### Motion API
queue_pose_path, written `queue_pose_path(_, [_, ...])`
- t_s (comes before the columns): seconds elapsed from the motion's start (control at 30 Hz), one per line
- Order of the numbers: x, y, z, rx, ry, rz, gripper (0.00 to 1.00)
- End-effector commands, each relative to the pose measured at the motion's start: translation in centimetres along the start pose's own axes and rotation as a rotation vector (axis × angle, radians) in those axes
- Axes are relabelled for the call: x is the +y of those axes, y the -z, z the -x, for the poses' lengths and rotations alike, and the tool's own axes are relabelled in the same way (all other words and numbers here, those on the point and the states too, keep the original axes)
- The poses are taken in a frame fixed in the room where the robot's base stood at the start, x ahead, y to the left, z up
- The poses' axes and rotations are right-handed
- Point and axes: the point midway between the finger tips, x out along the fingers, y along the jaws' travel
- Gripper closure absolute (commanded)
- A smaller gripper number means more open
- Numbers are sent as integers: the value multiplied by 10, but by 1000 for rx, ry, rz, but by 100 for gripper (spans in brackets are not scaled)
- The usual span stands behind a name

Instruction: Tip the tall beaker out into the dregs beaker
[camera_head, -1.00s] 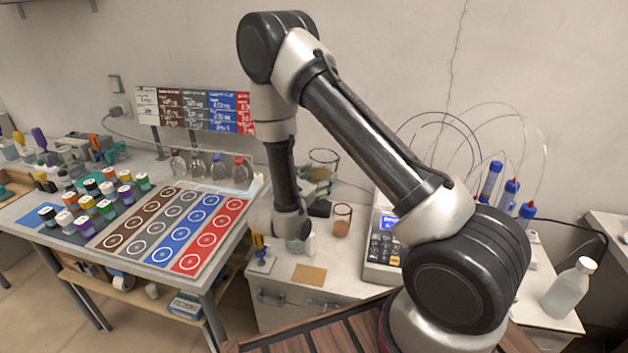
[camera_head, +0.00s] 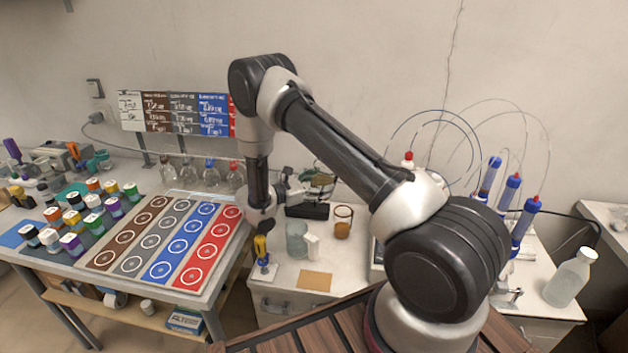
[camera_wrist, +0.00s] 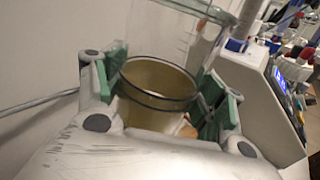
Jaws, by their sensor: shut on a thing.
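My gripper (camera_wrist: 165,95) is shut on a glass beaker (camera_wrist: 155,80) with yellow-brown contents, which I take for the tall beaker. Its green pads lie on both sides below the dark rim. In the head view my gripper (camera_head: 302,190) and the held beaker (camera_head: 319,181) are at the back of the bench; the beaker is partly hidden and its tilt is hard to judge. A smaller beaker with brown contents (camera_head: 343,222) and a clear, greyish beaker (camera_head: 296,240) stand nearer. I cannot tell which of these is the dregs beaker.
A black object (camera_head: 307,211) lies just below my gripper. A yellow-handled tool (camera_head: 262,247) stands at the bench's left edge, and a tan square (camera_head: 314,281) lies in front. Bottles stand behind the coloured mat (camera_head: 165,240). A white bottle (camera_head: 570,278) stands far right.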

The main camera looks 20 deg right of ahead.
Motion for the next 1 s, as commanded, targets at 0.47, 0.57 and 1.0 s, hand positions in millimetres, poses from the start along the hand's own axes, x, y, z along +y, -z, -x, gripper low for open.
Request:
queue_pose_path(0.47, [-2,5,-5,140,68,-424,87])
queue_pose_path(0.57, [-2,5,-5,203,65,-588,87])
queue_pose_path(1.0, [-10,48,-8,218,64,-630,87])
